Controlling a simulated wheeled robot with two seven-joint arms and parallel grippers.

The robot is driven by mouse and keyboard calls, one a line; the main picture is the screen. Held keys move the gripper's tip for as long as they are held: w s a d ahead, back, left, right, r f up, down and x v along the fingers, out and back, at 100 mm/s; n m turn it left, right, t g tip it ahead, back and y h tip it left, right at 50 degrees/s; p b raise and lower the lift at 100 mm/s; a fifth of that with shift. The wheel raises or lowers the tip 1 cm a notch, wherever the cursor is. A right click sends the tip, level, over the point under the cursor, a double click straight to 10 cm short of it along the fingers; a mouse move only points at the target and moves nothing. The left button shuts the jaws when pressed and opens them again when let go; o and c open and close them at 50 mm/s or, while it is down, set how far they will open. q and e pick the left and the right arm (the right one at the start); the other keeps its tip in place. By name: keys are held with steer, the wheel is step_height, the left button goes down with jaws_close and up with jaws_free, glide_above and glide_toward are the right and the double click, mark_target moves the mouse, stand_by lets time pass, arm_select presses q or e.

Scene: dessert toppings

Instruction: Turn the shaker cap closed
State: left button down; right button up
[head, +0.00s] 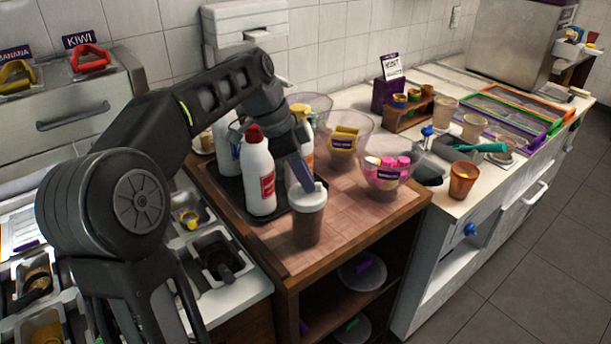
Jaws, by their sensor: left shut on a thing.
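My left gripper (304,184) comes down from above and behind and is shut at the cap. The fingertips are partly hidden, and I cannot tell how far the cap is turned. My right gripper is not in view.
A white bottle with a red cap (260,172) stands on a black tray (233,190) close left of the shaker. Clear bowls with pink (389,183) and yellow (343,150) containers stand behind right. The cabinet top (356,215) is free right of the shaker.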

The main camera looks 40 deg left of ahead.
arm_select(q)
steer(key=c, duration=1.5)
jaws_free()
steer(key=shift+a+r, duration=0.2)
steer(key=shift+r, duration=0.35)
steer(key=p+v, duration=0.5)
steer(key=v, duration=0.1)
steer(key=shift+s+r, duration=0.2)
steer(key=shift+r, duration=0.15)
steer(key=shift+f, duration=0.1)
